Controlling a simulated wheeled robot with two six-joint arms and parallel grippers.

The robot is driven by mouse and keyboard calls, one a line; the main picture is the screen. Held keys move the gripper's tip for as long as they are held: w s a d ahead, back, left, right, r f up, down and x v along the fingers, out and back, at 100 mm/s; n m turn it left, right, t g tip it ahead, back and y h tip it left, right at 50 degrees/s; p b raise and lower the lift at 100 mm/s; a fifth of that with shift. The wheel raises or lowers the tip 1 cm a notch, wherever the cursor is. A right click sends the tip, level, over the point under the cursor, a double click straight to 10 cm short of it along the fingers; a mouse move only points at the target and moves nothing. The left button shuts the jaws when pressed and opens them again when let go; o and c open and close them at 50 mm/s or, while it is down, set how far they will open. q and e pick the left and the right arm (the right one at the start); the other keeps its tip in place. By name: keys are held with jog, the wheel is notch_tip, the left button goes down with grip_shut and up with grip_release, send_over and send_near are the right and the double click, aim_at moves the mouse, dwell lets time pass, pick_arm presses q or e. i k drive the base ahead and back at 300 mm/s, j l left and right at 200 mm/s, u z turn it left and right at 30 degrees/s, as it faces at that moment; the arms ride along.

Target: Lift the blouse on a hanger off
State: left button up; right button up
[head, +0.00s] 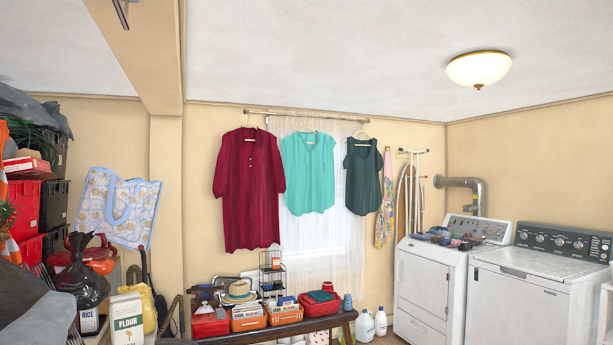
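Three garments hang from a rod (300,114) high on the back wall, in front of a sheer curtain and window. A long dark red garment (250,190) hangs on the left. A short-sleeved turquoise blouse (308,172) hangs in the middle on a hanger, its hook just showing at the neck. A dark green sleeveless top (362,178) hangs on the right on a pale hanger (361,136). I cannot tell which one the task means. Neither of my grippers is in view.
A low bench (330,321) with red and orange bins stands below the garments. Stacked totes (25,208) and a flour bag (127,318) crowd the left. The air before the garments is clear.

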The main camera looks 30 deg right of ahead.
aim_at(308, 158)
jog(key=i+l+z, duration=0.8)
jog(key=i+z, duration=0.6)
jog(key=i, duration=2.85)
jog(key=i+l+u, duration=0.1)
jog(key=i, duration=0.85)
